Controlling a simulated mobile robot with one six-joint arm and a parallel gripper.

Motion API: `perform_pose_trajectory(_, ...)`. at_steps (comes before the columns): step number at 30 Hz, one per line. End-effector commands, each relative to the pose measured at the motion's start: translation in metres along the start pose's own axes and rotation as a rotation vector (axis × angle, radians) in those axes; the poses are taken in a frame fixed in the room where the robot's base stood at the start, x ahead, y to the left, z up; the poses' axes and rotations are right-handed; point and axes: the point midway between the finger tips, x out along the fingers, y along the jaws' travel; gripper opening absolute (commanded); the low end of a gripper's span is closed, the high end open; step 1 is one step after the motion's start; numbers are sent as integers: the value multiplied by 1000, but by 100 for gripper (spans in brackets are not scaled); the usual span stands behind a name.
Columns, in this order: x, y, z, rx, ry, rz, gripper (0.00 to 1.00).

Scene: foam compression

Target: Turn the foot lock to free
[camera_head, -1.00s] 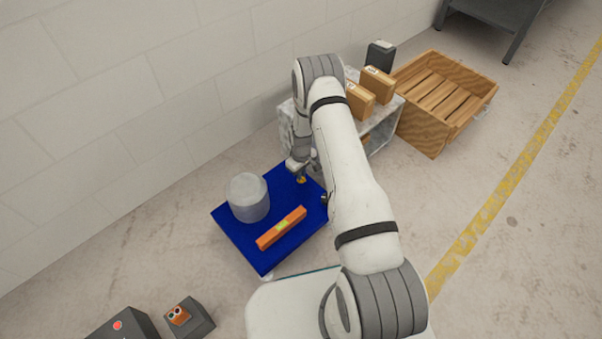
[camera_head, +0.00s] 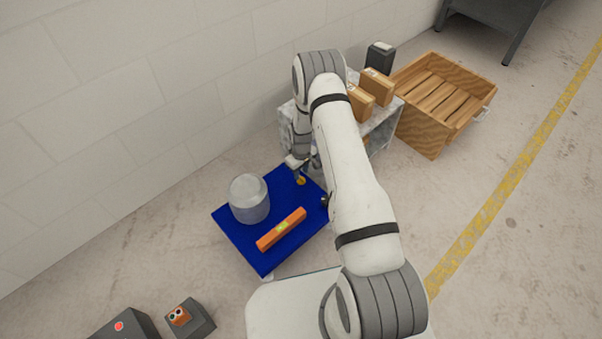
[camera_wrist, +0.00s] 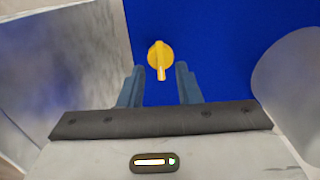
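The foot lock shows as a small yellow knob (camera_wrist: 160,56) on a blue platform (camera_wrist: 205,25). In the wrist view its lighter pointer bar runs toward my gripper. My gripper (camera_wrist: 159,80) is open, with one finger on each side below the knob and a gap between them. Nothing is held. In the head view the knob (camera_head: 300,181) sits near the back right of the blue platform (camera_head: 243,243), just under my gripper (camera_head: 300,170). My arm hides part of the platform's right side. I cannot tell how far the fingertips are above the knob.
A translucent grey cylinder (camera_head: 249,200) and an orange level (camera_head: 282,229) stand on the platform. A pale shelf unit (camera_head: 384,128) with cardboard boxes (camera_head: 376,87) is close behind my gripper. A wooden crate (camera_head: 440,100) is at right. The wall runs behind.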

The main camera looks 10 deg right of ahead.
Motion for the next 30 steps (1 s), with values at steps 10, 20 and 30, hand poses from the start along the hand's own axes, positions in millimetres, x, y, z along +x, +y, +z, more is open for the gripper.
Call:
perform_pose_trajectory(10, -53, 0, 0, 0, -1, 0, 31)
perform_pose_trajectory(20, -55, 0, 0, 0, -1, -1, 31)
perform_pose_trajectory(30, -66, 0, -1, 3, 2, 1, 31)
